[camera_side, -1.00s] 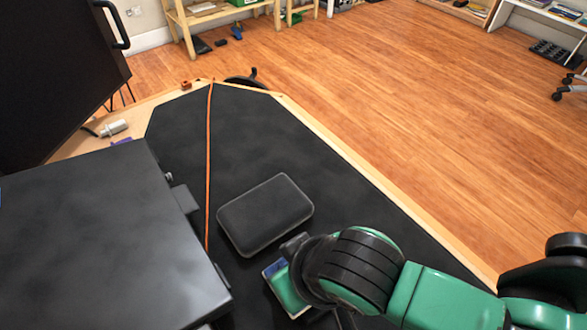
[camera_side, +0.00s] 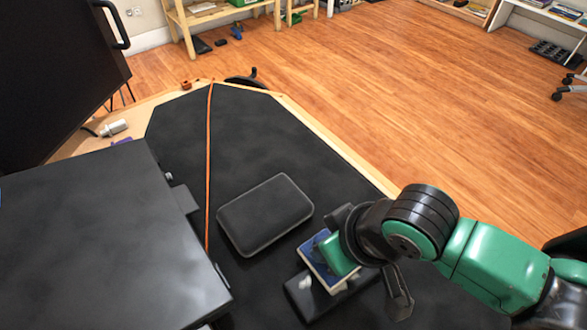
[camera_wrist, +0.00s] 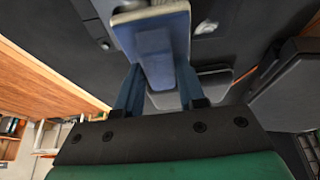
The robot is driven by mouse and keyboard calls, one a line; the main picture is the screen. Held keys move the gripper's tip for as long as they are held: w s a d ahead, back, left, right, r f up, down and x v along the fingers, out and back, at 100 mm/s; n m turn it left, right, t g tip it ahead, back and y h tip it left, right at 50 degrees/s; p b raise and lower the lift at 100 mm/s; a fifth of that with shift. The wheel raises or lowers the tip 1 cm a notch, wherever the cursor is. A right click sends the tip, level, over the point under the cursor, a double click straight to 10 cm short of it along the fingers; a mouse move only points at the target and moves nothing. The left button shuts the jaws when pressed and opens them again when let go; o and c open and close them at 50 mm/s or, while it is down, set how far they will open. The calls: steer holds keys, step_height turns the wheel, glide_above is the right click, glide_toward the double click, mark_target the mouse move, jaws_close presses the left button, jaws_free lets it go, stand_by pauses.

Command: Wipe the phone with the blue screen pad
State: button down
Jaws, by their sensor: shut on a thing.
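The blue screen pad (camera_side: 316,250) has a blue face and a pale edge. My gripper (camera_side: 338,256) is shut on it. In the wrist view the pad (camera_wrist: 160,50) sits between the two blue fingers of my gripper (camera_wrist: 158,88). A dark flat slab with a pale smudge, which looks like the phone (camera_side: 299,299), lies on the black mat below and beside the pad. The pad and my gripper hide part of it. I cannot tell whether the pad touches it.
A dark grey rounded case (camera_side: 265,214) lies on the black mat (camera_side: 255,125), just left of the pad. An orange cord (camera_side: 208,150) runs along the mat. A large dark box (camera_side: 90,235) stands at the left. The far mat is mostly clear.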

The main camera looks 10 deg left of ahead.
steer(key=shift+w+d, duration=0.3)
steer(key=shift+d, duration=0.05)
steer(key=shift+s+a, duration=0.15)
steer(key=shift+s+a, duration=1.5)
steer(key=shift+a, duration=0.05)
steer(key=shift+s+a, duration=0.8)
steer(key=shift+a, duration=0.05)
steer(key=shift+w+d, duration=0.1)
steer(key=shift+w+d, duration=1.5)
steer(key=shift+d, duration=0.05)
